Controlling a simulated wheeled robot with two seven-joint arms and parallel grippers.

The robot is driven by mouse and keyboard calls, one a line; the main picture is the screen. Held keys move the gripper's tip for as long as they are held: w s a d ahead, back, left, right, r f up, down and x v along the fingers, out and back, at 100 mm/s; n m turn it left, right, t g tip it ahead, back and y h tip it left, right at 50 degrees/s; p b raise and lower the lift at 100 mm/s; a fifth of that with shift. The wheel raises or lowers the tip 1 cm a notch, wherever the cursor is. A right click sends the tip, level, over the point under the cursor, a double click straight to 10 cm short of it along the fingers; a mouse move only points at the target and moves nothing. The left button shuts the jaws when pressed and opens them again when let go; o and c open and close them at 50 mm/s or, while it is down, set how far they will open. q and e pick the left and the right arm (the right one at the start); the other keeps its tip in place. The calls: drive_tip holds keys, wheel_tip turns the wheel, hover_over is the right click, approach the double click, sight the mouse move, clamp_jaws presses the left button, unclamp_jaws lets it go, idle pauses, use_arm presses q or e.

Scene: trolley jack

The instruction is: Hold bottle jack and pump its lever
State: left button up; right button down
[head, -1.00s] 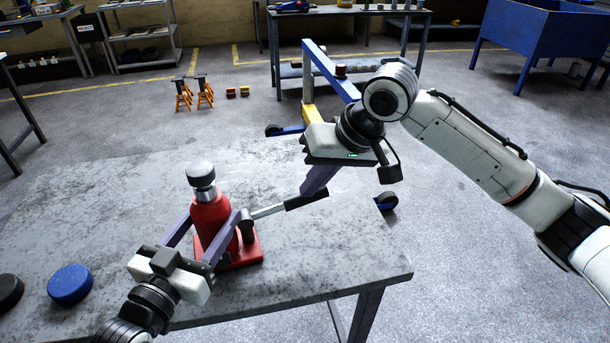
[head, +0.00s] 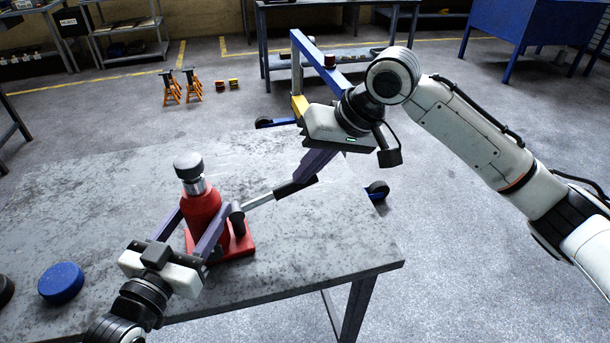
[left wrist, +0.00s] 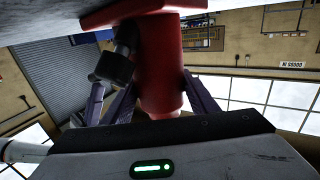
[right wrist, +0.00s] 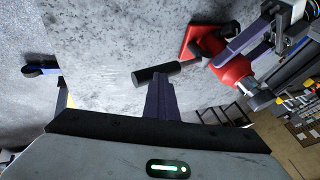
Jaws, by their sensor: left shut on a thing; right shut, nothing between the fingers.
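The red bottle jack (head: 203,212) stands upright on the grey table, with a dark cap on its silver ram. My left gripper (head: 193,225) is shut around the jack's body, one finger on each side. The left wrist view shows the red body (left wrist: 160,70) between the fingers. The lever (head: 275,196) slants up to the right from the jack's socket and ends in a black grip. My right gripper (head: 312,172) is shut and empty at the outer end of that black grip. In the right wrist view its fingers overlap the grip (right wrist: 156,74); contact is unclear.
A blue round puck (head: 61,283) and a dark one (head: 5,288) lie at the table's left. The table (head: 330,240) is clear at the right front. Beyond it stand a blue hoist (head: 325,68), orange jack stands (head: 182,87) and a workbench (head: 345,20).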

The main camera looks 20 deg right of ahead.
drive_tip(key=a+v, duration=0.1)
drive_tip(key=v, duration=1)
drive_tip(key=shift+r, duration=0.65)
drive_tip(key=shift+s, duration=0.1)
idle(0.3)
drive_tip(key=c, duration=1.8)
unclamp_jaws()
drive_tip(key=shift+a+n, duration=0.25)
drive_tip(key=shift+n, duration=0.05)
drive_tip(key=shift+o, duration=1.4)
drive_tip(key=shift+a+n, duration=0.3)
drive_tip(key=shift+n, duration=0.2)
drive_tip(key=r+n+g+h, duration=0.2)
drive_tip(key=n+h, duration=0.2)
drive_tip(key=n, duration=1.4)
hover_over(287, 183)
drive_tip(key=s, duration=0.2)
drive_tip(key=shift+w+f, duration=0.35)
drive_tip(key=shift+f, duration=1.65)
drive_tip(key=shift+w+f, duration=0.3)
drive_tip(key=shift+f, duration=1.75)
drive_tip(key=shift+w+f, duration=0.35)
drive_tip(key=shift+f, duration=1.65)
